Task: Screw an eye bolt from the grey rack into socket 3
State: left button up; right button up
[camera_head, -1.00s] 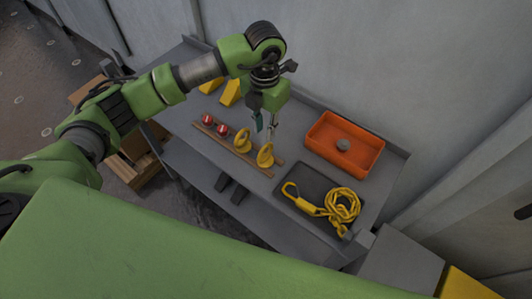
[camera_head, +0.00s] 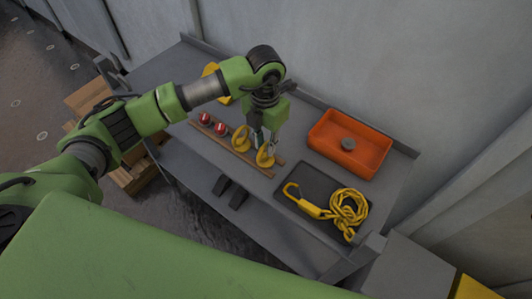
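Two yellow eye bolts, a left one (camera_head: 241,138) and a right one (camera_head: 265,157), stand in a narrow brown rack with rails (camera_head: 228,150) on the grey bench. My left gripper (camera_head: 265,144) points down right at the right eye bolt, its fingers apart with the top of the ring between or just behind them. I cannot tell whether the fingers touch it. Socket 3 cannot be made out. My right gripper is out of view.
Two red round-topped pieces (camera_head: 205,118) sit in the rack's left end. A yellow chain with a hook (camera_head: 347,210) lies on a dark mat (camera_head: 293,183). The wall is close behind.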

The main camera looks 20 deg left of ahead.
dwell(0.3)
pick_arm(q)
jog(key=shift+b, duration=0.35)
grip_shut()
jog(key=shift+r, duration=0.1)
jog(key=shift+r+p, duration=0.75)
jog(key=shift+r, duration=0.6)
